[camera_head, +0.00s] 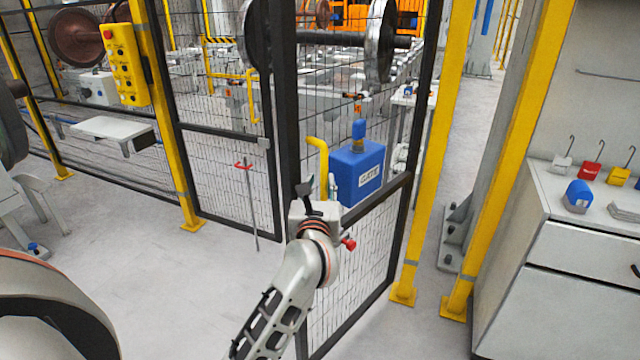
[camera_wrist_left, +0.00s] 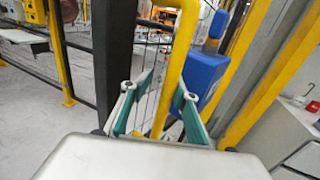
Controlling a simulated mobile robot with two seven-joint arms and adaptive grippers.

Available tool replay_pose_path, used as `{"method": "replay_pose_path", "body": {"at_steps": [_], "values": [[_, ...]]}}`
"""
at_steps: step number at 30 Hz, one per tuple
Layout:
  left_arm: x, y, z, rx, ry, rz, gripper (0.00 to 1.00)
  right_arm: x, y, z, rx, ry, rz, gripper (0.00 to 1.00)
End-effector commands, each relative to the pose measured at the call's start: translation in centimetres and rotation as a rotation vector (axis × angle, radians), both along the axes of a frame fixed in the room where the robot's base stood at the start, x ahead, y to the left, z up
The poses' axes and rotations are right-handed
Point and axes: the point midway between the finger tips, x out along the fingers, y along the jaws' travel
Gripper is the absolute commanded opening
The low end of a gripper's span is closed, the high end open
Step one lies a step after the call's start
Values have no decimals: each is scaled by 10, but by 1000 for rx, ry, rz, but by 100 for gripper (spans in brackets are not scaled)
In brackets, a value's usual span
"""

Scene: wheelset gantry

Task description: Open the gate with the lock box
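The gate (camera_head: 375,252) is a black-framed mesh leaf. Its bottom edge runs from the right yellow post toward me, so it appears swung partly out of the fence line. The blue lock box (camera_head: 357,172), labelled GATE, is on it and also shows in the left wrist view (camera_wrist_left: 206,75). A bent yellow handle (camera_head: 318,150) stands left of the box. My left gripper (camera_head: 322,192) is at the handle. In the left wrist view its green-grey fingers (camera_wrist_left: 162,92) stand apart on either side of the yellow handle (camera_wrist_left: 178,55); contact is unclear. My right gripper is out of view.
A yellow post (camera_head: 440,150) stands right of the gate and another (camera_head: 165,130) stands left. A white cabinet (camera_head: 560,260) with small locks on top is at the right. A yellow button box (camera_head: 125,65) hangs at upper left. The floor at left centre is clear.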

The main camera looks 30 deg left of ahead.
Motion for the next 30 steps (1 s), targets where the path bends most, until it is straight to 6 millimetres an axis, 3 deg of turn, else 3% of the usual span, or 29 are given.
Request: {"method": "replay_pose_path", "body": {"at_steps": [17,30], "values": [[-1,-1,-1,-1,2,-6,28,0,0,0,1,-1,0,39],[-13,-25,-1,-2,1,-7,28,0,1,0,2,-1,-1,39]]}}
